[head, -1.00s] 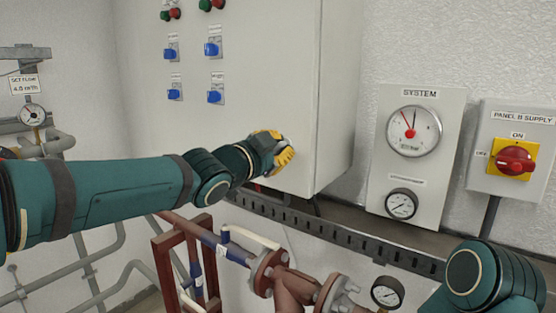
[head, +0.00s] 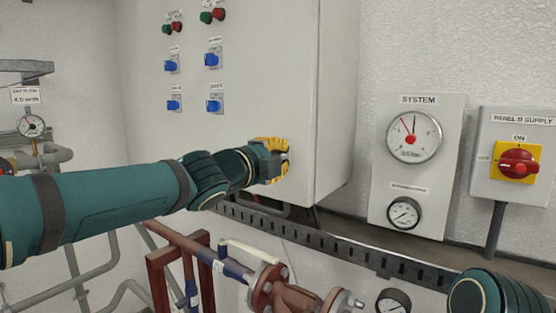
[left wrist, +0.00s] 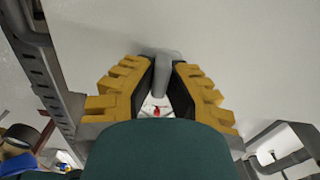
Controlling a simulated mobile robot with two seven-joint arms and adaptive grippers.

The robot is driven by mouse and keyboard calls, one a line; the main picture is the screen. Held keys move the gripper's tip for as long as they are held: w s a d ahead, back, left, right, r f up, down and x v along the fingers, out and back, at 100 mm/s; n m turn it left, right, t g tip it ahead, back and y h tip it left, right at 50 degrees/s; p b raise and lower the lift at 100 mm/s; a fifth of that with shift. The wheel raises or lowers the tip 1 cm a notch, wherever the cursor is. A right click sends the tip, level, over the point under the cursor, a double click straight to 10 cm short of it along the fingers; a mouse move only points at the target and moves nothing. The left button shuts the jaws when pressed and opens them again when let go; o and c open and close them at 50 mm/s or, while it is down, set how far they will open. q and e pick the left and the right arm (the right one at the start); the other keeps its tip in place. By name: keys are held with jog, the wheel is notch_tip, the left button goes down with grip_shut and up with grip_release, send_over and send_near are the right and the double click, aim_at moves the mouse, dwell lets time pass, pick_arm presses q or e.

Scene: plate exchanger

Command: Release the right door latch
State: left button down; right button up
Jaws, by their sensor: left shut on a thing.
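The large pale grey cabinet (head: 290,70) stands on the wall, its front door face towards me. My left gripper (head: 279,159) is at the lower right part of the door front. In the left wrist view, its yellow fingers with black pads (left wrist: 163,78) are closed around the grey latch handle (left wrist: 166,62), which sticks out from the pale door face. In the head view the gripper hides the latch. A small white patch with a red mark (left wrist: 157,108) shows between the fingers. My right gripper is out of view.
Blue switches (head: 213,105) and red and green buttons are on the door's upper left. The SYSTEM gauge panel (head: 440,170) and a red rotary switch (head: 518,162) are to the right. A slotted cable tray (head: 345,245) and a flanged pipe (head: 292,295) lie below.

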pick_arm(q)
jog(key=shift+r+m, duration=0.1)
jog(key=shift+m, duration=0.3)
jog(key=c, duration=1)
grip_release()
jog(key=v, duration=1.2)
